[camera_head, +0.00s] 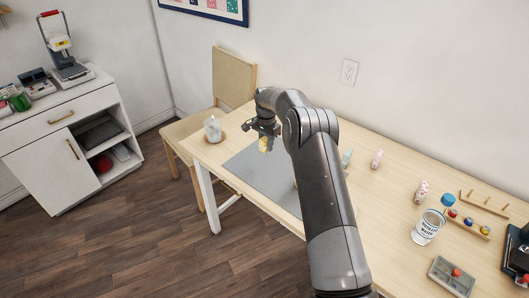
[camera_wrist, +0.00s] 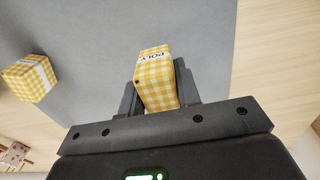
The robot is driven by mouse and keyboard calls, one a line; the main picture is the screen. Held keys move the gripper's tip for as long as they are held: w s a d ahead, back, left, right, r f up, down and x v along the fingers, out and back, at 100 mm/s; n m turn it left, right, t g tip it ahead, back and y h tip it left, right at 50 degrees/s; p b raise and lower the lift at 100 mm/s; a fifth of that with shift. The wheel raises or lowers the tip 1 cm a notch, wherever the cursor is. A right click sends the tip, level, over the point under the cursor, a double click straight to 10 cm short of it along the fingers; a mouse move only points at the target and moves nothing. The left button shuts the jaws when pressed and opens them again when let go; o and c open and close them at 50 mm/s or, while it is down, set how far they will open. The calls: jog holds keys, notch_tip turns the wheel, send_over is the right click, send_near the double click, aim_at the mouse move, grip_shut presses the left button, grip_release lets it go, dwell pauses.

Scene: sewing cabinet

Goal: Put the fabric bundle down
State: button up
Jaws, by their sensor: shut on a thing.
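My gripper (camera_head: 264,132) is shut on a fabric bundle (camera_head: 265,145), a yellow-and-white gingham block. In the wrist view the bundle (camera_wrist: 157,82) sits between the two fingers (camera_wrist: 157,90), with a white band reading "POLY". The gripper is over the far left part of the grey mat (camera_head: 254,172) on the table. Whether the bundle touches the mat cannot be told. A second yellow gingham bundle (camera_wrist: 29,79) stands by the mat's edge in the wrist view; in the head view my arm mostly hides that area.
A glass jar (camera_head: 213,129) on a coaster stands at the table's left end. Pink patterned bundles (camera_head: 377,159) and a pale green one (camera_head: 347,157) stand right of my arm. A labelled cup (camera_head: 428,227), spool rack (camera_head: 484,204) and sorting tray (camera_head: 451,275) are further right.

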aim_at(264, 157)
jog(key=shift+w+a+f, duration=0.25)
jog(key=shift+a+f, duration=0.1)
jog(key=shift+a, duration=0.05)
jog(key=shift+f, duration=1.95)
jog(key=shift+f, duration=0.15)
jog(key=o, duration=0.9)
jog(key=shift+o, duration=0.2)
